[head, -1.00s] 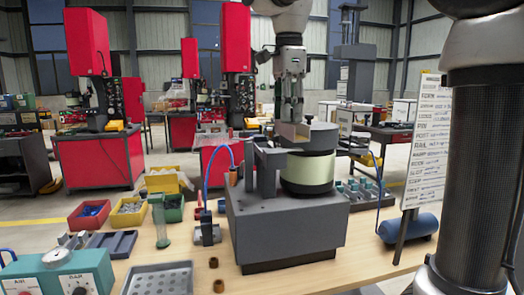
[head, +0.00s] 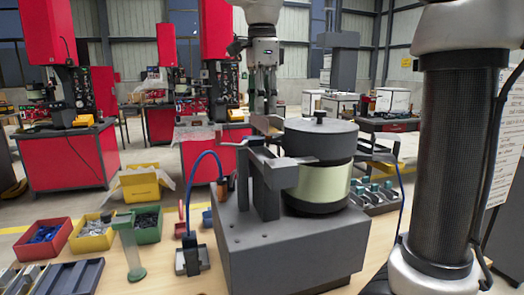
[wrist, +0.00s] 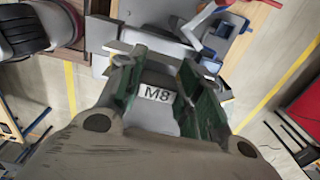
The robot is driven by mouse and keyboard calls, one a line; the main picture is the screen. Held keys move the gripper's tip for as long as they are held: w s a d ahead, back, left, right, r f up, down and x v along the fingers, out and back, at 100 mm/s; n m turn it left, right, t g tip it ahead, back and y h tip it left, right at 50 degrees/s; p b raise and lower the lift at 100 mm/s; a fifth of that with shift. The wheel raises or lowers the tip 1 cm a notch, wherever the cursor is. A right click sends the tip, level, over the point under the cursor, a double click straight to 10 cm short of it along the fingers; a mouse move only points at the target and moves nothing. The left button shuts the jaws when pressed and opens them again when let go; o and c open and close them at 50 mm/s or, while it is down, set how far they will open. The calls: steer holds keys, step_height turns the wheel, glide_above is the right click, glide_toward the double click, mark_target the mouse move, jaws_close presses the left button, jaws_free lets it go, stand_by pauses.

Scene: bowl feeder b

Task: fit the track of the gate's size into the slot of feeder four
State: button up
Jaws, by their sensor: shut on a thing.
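My gripper (head: 264,108) hangs just behind and above the feeder's left side. In the wrist view its green-padded fingers (wrist: 168,95) are shut on a grey track (wrist: 158,112) with a white label reading M8. In the head view the track (head: 266,123) is small and partly hidden by the feeder's posts. The feeder (head: 290,245) is a dark grey block with a lidded bowl (head: 322,180) banded in cream. A grey arm and upright posts (head: 265,185) stand left of the bowl. I cannot make out the slot or a gate size mark.
Red (head: 42,240), yellow (head: 92,234) and green (head: 148,226) bins of small parts stand at left. A tray of teal-topped pieces (head: 375,197) lies at right.

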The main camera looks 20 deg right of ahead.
step_height(320, 180, down, 8)
steer(key=shift+f, duration=0.15)
steer(key=shift+f, duration=0.1)
steer(key=o, duration=1.2)
steer(key=shift+c, duration=0.2)
step_height(320, 180, up, 12)
steer(key=shift+r, duration=0.15)
